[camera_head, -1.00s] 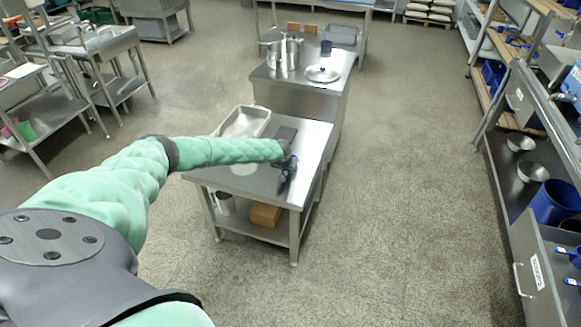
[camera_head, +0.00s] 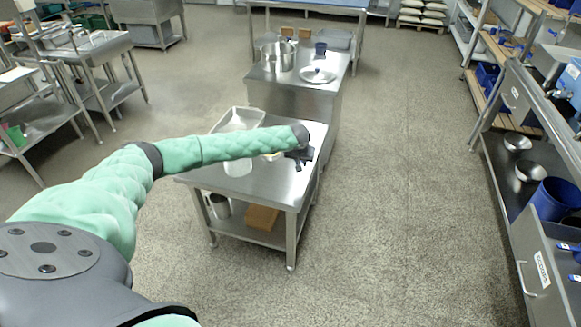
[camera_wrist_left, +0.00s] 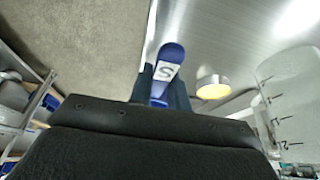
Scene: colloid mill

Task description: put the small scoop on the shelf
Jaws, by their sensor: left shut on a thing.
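The small scoop (camera_wrist_left: 167,70) is blue with a white label marked "S" and shows in the left wrist view. My left gripper (camera_wrist_left: 161,92) is shut on it, with one dark finger on each side. In the head view my left gripper (camera_head: 300,156) is over the right part of the near steel table; the scoop is hard to make out there behind the arm and gripper. Shelves with wooden boards (camera_head: 503,55) stand at the upper right and carry blue items. Which shelf is meant cannot be told. My right gripper is out of view.
A second table behind carries a pot (camera_head: 278,57) and a lid (camera_head: 318,75). An open drawer (camera_head: 535,262) with blue scoops juts out at right. The middle floor is clear.

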